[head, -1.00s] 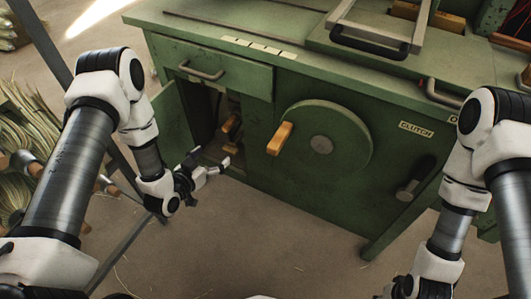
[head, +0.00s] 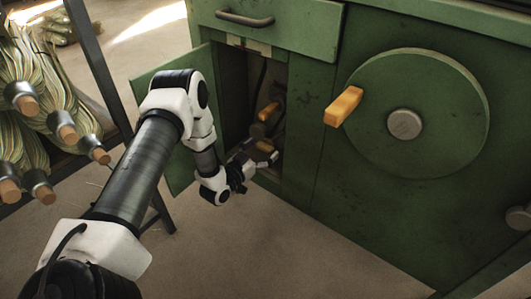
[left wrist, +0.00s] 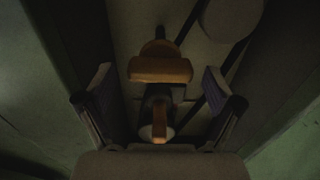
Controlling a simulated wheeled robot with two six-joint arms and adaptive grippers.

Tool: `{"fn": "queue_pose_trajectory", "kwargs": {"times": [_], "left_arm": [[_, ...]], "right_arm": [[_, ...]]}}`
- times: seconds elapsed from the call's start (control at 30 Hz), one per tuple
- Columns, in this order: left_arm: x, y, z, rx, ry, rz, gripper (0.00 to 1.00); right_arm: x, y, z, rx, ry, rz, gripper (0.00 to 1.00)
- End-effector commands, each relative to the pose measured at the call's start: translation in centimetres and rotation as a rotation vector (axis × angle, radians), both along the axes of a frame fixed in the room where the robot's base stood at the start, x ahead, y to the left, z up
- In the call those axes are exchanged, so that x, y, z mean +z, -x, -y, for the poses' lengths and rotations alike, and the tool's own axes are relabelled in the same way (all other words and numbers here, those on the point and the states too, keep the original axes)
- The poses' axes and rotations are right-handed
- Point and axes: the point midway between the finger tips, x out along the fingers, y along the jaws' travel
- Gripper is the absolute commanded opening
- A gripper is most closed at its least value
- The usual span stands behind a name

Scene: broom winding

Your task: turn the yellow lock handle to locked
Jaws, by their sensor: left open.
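Inside the open cabinet I see an upper yellow-orange handle (head: 268,111) and a lower one (head: 264,146). I cannot tell which is the lock handle. In the left wrist view, the upper handle (left wrist: 160,70) is a crosswise bar on a dark mount. The lower piece (left wrist: 159,120) points toward the camera, nearer my palm. My left gripper (head: 260,153) is open at the cabinet opening. In the left wrist view its fingers (left wrist: 157,82) stand on either side of both handles, with gaps to the upper bar. My right gripper is out of view.
The green cabinet door (head: 152,98) stands open on the left, close to my left arm. A large green wheel (head: 445,110) with an orange knob (head: 343,106) is right of the opening. A rack of broom bundles (head: 45,110) stands at the left.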

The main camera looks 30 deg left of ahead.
Motion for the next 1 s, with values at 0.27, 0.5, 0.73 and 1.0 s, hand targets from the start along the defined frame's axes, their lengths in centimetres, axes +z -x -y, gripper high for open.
{"fn": "queue_pose_trajectory", "kwargs": {"times": [0.27,0.5,0.73,1.0], "left_arm": [[0.07,-1.53,0.1,0.001,0.001,0.0,0.92],[0.04,-1.49,0.11,0.001,0.001,0.0,0.39],[0.04,-1.49,0.11,0.001,0.003,0.0,0.31],[0.06,-1.49,0.08,0.001,0.057,-0.004,0.31]], "right_arm": [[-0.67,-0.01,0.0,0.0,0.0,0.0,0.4],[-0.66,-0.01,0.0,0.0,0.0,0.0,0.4],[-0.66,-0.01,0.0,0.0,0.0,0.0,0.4],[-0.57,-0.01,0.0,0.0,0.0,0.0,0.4]]}}
